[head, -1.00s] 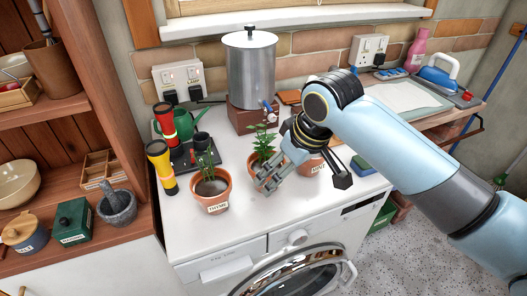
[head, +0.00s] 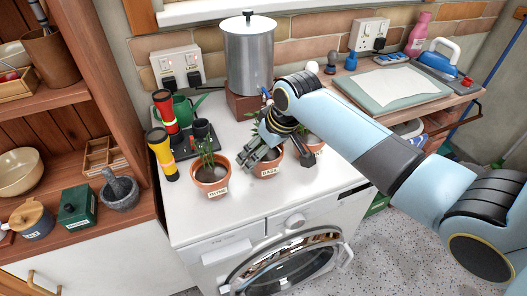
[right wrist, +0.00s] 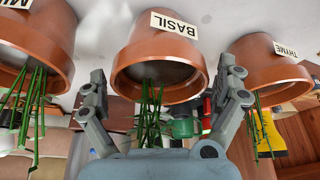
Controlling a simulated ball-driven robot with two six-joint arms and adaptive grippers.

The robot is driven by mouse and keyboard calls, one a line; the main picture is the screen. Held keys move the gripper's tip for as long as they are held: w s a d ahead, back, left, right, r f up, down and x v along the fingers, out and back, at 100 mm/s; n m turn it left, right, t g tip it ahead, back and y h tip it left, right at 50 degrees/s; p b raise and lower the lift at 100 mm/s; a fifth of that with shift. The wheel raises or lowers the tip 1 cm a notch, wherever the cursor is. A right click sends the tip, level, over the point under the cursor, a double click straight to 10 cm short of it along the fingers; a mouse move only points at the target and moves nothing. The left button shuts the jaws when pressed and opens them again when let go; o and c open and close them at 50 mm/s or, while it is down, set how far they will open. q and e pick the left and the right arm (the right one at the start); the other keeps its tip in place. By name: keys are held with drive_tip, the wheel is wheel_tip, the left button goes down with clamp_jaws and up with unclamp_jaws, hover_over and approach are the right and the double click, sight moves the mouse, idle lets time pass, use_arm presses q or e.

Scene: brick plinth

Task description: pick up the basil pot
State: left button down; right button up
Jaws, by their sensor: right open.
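The basil pot (head: 268,171) is a terracotta pot with a white BASIL label, upright on the white worktop between two other pots. My right gripper (head: 272,152) is over its rim in the head view and hides much of its plant. In the right wrist view, which is upside down, the basil pot (right wrist: 150,62) sits between the two spread fingers of my right gripper (right wrist: 165,88). The gripper is open, and I cannot tell whether either finger touches the pot. My left gripper is not in view.
The thyme pot (head: 210,174) stands close on the left, and a third pot (head: 312,143) close on the right, partly behind my arm. A steel urn (head: 248,58), a green watering can (head: 184,110) and two torches (head: 162,155) stand nearby. The worktop's front (head: 240,206) is clear.

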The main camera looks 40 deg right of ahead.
drive_tip(key=shift+c, duration=0.4)
drive_tip(key=c, duration=1.3)
